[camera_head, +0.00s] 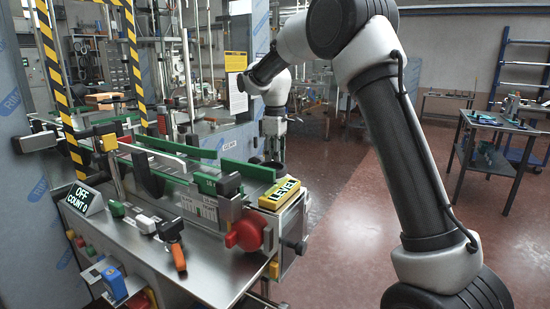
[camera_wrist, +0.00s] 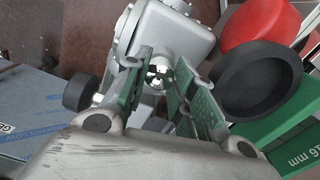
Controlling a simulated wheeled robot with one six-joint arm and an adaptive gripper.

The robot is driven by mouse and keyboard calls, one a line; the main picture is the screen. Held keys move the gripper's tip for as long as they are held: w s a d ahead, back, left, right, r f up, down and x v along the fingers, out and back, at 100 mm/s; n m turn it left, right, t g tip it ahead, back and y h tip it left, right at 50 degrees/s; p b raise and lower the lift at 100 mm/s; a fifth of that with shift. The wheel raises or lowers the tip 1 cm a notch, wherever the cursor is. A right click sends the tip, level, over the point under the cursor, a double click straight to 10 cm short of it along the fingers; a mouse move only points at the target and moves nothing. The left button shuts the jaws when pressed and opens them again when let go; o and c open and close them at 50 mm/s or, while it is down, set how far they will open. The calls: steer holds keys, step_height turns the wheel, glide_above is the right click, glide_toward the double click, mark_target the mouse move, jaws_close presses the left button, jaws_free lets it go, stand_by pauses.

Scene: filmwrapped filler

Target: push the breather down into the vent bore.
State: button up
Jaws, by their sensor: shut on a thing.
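In the wrist view, a small shiny metal piece, which looks like the breather (camera_wrist: 158,72), sits between the green-padded fingers of my gripper (camera_wrist: 160,65). The fingers are shut on it. Right beyond the fingertips is a grey metal housing (camera_wrist: 172,32). The vent bore cannot be made out; the fingers and breather cover that spot. I cannot tell whether the breather touches the housing or is partly in it. In the head view, my gripper (camera_head: 272,158) points down behind the far right end of the machine, and the breather is too small to see there.
A black round part (camera_wrist: 258,76) and a red part (camera_wrist: 258,20) lie close right of the fingers. Green guide rails (camera_head: 247,170), a yellow box (camera_head: 279,194) and a red knob (camera_head: 244,235) stand on the machine. A side table (camera_head: 495,165) is well clear at right.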

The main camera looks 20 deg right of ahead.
steer(key=shift+f, duration=0.3)
stand_by(0.5)
steer(key=o, duration=1.1)
steer(key=shift+r, duration=0.1)
step_height(320, 180, up, 11)
step_height(320, 180, down, 4)
steer(key=s+m, duration=0.2)
steer(key=m, duration=0.1)
steer(key=s+d+m+t, duration=0.1)
steer(key=s+d, duration=0.4)
steer(key=s, duration=0.7)
steer(key=s+d+m+t, duration=0.1)
steer(key=s+d+m, duration=0.3)
steer(key=s, duration=0.8)
steer(key=s+d+m+t, duration=0.2)
steer(key=s+d, duration=0.3)
steer(key=s, duration=0.8)
steer(key=shift+d+f+m, duration=0.3)
steer(key=shift+f+m, duration=0.15)
steer(key=shift+m, duration=0.05)
steer(key=shift+d+r, duration=0.1)
steer(key=shift+c, duration=0.2)
